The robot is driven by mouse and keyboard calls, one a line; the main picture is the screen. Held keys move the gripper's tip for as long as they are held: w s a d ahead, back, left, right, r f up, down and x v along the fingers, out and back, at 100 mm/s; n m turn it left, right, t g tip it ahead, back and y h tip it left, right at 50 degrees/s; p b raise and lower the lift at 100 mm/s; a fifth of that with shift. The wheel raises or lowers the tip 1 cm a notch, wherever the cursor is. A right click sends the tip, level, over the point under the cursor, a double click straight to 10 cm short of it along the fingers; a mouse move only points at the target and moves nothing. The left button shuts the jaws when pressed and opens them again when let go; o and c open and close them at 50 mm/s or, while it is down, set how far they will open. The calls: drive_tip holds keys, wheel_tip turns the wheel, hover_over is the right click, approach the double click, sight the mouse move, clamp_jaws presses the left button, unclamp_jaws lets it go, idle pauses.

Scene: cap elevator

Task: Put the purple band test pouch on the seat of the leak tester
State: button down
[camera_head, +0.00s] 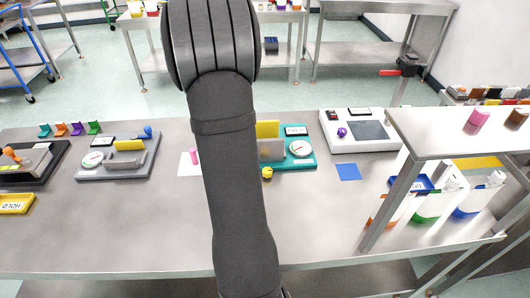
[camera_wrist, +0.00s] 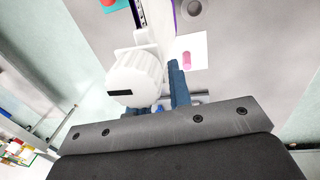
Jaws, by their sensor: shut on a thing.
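In the wrist view my gripper (camera_wrist: 165,78) is shut on a white pouch with a ribbed white cap (camera_wrist: 138,78). A thin purple strip (camera_wrist: 176,14) shows beyond the cap, which fits the purple band test pouch. Most of the pouch is hidden or out of frame. One blue finger shows beside the cap. In the head view my arm hides the gripper and pouch. Two gauge-fitted devices stand on the bench: a grey one (camera_head: 104,171) at left and a teal one (camera_head: 303,162) right of my arm. I cannot tell which is the leak tester, and no seat shows clearly.
A pink piece lies on a white card (camera_head: 186,170) left of my arm. A blue square (camera_head: 348,172) lies at right. A white machine (camera_head: 352,146) stands behind it. A raised shelf (camera_head: 440,126) covers several banded pouches at right. The front bench is mostly clear.

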drive_tip(key=d, duration=1.1)
wheel_tip(320, 180, down, 9)
drive_tip(key=shift+d+f+n, duration=0.2)
drive_tip(key=shift+d+n, duration=0.15)
drive_tip(key=shift+n, duration=0.05)
drive_tip(key=shift+s, duration=0.1)
drive_tip(key=shift+f, duration=0.15)
drive_tip(key=c, duration=1.3)
unclamp_jaws()
